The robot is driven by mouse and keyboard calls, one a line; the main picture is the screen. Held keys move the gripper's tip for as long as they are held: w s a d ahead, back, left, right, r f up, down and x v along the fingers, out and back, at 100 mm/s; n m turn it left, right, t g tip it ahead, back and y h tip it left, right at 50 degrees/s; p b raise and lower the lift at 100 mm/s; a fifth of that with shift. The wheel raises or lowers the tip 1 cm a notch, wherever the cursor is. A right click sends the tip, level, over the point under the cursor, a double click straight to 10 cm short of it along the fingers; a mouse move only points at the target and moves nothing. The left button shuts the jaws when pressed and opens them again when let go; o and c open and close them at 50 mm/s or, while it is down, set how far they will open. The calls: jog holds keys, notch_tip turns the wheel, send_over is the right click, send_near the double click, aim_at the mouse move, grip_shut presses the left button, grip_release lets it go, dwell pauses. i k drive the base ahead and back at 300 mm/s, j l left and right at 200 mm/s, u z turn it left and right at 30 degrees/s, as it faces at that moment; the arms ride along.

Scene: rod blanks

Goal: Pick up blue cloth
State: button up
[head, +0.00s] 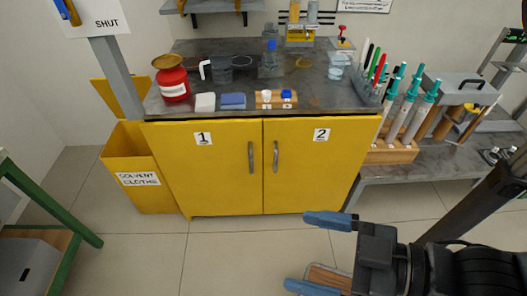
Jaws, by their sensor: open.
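A folded blue cloth (233,100) lies on the dark top of the yellow cabinet (208,165), near its front edge. A folded white cloth (205,102) lies just left of it. A wooden block (276,99) with a white-capped and a blue-capped small bottle stands just right of it. My gripper (312,252) is at the lower right, in front of the cabinet and well apart from the cloth. Its two blue-tipped fingers are spread wide, with nothing between them.
A yellow solvent cloths bin (143,175) stands open at left. A rack of teal-handled tools (395,130) is at right. The floor before the cabinet is mostly clear.

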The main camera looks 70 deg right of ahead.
aim_at(236, 100)
jog(key=i+j+z, duration=0.3)
jog(key=i, duration=0.15)
jog(key=i+j+z, duration=0.3)
jog(key=i+j, duration=0.1)
jog(key=i, duration=0.05)
